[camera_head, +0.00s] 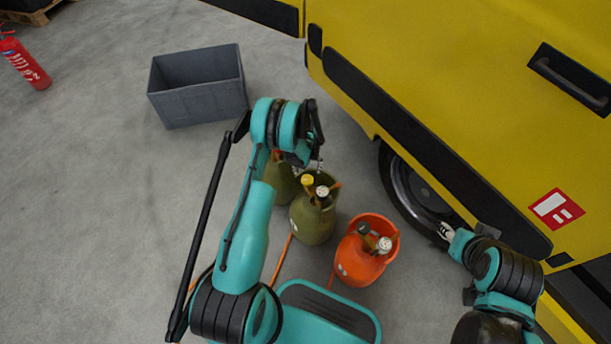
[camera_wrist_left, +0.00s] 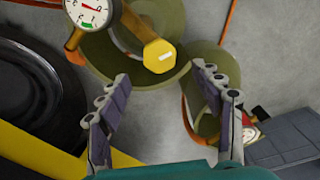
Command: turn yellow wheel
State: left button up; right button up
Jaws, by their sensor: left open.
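The yellow wheel (camera_head: 307,181) sits on the valve at the top of an olive green cylinder (camera_head: 313,222), beside a white round gauge (camera_head: 322,191). My left gripper (camera_head: 318,164) is just above and behind the wheel in the head view, partly hidden by its own arm. In the left wrist view the yellow wheel (camera_wrist_left: 159,57) lies ahead of the open, empty left fingers (camera_wrist_left: 163,98), apart from them. The gauge (camera_wrist_left: 88,12) shows at the upper left there. My right gripper (camera_head: 446,231) is by the truck's tyre, too small to tell its state.
A second olive cylinder (camera_head: 279,178) stands close on the left, partly hidden by my arm. An orange cylinder (camera_head: 360,262) stands at front right. A grey crate (camera_head: 200,101), a red extinguisher (camera_head: 29,68) and a yellow vehicle (camera_head: 450,80) surround open floor.

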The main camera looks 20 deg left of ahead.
aim_at(307, 179)
pick_arm(q)
notch_tip(307, 179, down, 7)
jog(key=shift+r+b, duration=0.1)
jog(key=shift+b, duration=1.1)
jog(key=c, duration=1.2)
